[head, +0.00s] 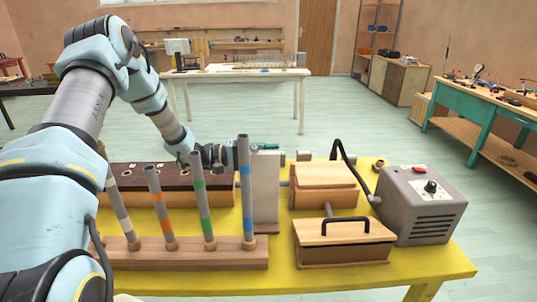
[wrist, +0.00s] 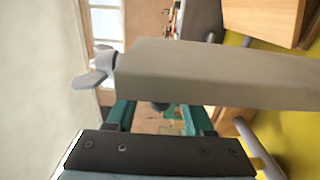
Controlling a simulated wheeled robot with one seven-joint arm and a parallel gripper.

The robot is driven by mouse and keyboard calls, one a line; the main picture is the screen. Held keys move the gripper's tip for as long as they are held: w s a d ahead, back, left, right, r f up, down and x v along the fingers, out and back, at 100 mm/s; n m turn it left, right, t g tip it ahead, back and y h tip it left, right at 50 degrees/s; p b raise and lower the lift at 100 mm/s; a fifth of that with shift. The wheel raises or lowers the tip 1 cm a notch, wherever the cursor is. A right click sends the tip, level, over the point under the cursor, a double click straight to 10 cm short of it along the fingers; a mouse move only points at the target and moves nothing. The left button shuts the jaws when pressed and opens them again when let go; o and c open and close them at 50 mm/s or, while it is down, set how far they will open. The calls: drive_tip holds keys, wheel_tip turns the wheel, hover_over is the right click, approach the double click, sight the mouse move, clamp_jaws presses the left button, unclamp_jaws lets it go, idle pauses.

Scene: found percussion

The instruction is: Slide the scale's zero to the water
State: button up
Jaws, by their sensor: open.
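A pale grey upright board (head: 266,188) stands on the yellow table behind the row of tubes. My gripper (head: 262,147) is at its top edge in the head view, partly hidden by a tube and my wrist. In the wrist view my gripper (wrist: 160,110) has its two teal fingers apart, with a grey bar (wrist: 215,75) across in front of them. A wing-shaped grey knob (wrist: 97,77) is at the bar's left end. Nothing is visibly held. I cannot make out scale marks, a zero or a water level in either view.
Upright tubes with coloured bands (head: 200,200) stand in a wooden base (head: 190,258) in front. A dark-topped wooden box (head: 140,172) lies behind them. Wooden boxes (head: 343,240) and a grey machine with a knob (head: 420,205) crowd the right of the yellow table (head: 440,270).

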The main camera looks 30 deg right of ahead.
clamp_jaws()
idle(0.3)
idle(1.1)
